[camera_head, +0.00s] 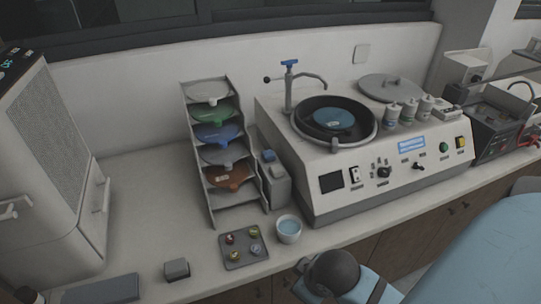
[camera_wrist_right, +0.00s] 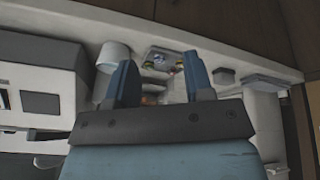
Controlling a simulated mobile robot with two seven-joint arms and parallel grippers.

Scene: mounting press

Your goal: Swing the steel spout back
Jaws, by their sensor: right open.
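The steel spout (camera_head: 312,76) stands at the back left of the white polishing machine (camera_head: 330,160), on an upright post with a blue handle on top. A short lever with a dark knob sticks out to its left. The spout curves to the right and its tip bends down near the back rim of the round black bowl (camera_head: 300,112), which holds a blue disc (camera_head: 334,121). My right gripper (camera_wrist_right: 162,82) is open and empty in the wrist view. In the head view my right arm is at the front edge of the counter, well away from the spout. My left gripper is not in view.
A rack (camera_head: 213,205) of coloured discs stands left of the machine. A grey lid (camera_head: 391,87) and several bottles (camera_head: 409,108) are on the machine's top. A white cup (camera_head: 289,229) and a small tray (camera_head: 232,262) sit at the counter's front.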

